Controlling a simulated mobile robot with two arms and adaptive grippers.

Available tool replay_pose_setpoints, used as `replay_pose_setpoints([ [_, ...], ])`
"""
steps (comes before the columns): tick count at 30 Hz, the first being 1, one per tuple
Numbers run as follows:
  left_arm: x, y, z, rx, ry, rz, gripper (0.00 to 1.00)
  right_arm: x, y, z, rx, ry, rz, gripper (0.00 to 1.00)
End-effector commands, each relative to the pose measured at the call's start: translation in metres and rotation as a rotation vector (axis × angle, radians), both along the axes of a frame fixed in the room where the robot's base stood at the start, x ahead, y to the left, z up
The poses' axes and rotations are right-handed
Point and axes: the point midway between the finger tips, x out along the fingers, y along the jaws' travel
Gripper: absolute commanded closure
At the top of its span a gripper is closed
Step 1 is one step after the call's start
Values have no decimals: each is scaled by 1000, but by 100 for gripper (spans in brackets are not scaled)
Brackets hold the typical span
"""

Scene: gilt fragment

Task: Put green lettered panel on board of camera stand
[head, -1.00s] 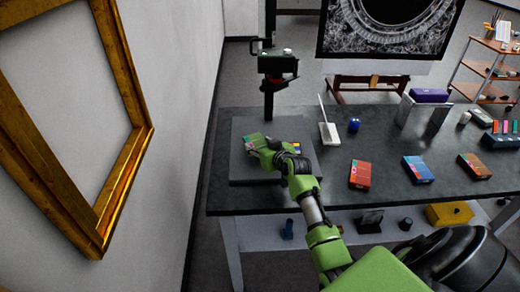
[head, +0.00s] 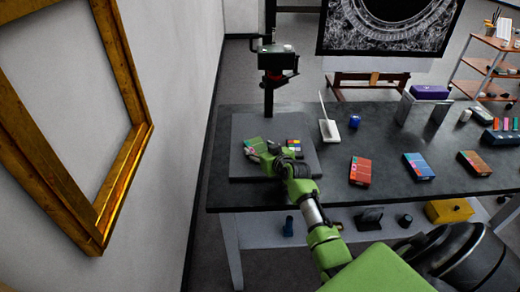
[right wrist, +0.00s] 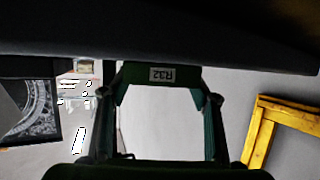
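The green lettered panel (head: 254,145) is low over the left part of the camera stand's grey board (head: 245,120); I cannot tell whether it touches. My right gripper (head: 267,155) is at its near edge. In the right wrist view the panel's green edge with an upside-down "R32" label (right wrist: 161,74) sits between the fingers of my right gripper (right wrist: 160,92), which look shut on its two sides. The dark slab across the top of that view seems to be the board or table. My left gripper is not in view.
A small colour chart (head: 294,146) lies on the board, right of the panel. The camera (head: 277,60) stands on its column behind. Red (head: 361,171), blue (head: 418,167) and orange (head: 474,163) boxes lie on the dark table. A gilt frame (head: 130,160) hangs on the left wall.

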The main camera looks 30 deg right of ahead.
Motion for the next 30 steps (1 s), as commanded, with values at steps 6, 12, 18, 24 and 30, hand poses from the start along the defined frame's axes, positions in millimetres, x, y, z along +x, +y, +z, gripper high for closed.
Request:
replay_pose_setpoints([
  [6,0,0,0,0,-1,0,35,0,0,0,0,0,0,35],
  [12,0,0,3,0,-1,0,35,0,0,4,1,0,0,35],
  [18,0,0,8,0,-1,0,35,-10,1,16,-2,-1,1,35],
  [24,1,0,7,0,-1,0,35,-40,6,28,-2,0,1,35],
  [30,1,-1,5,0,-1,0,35,-71,11,40,-2,0,1,35],
])
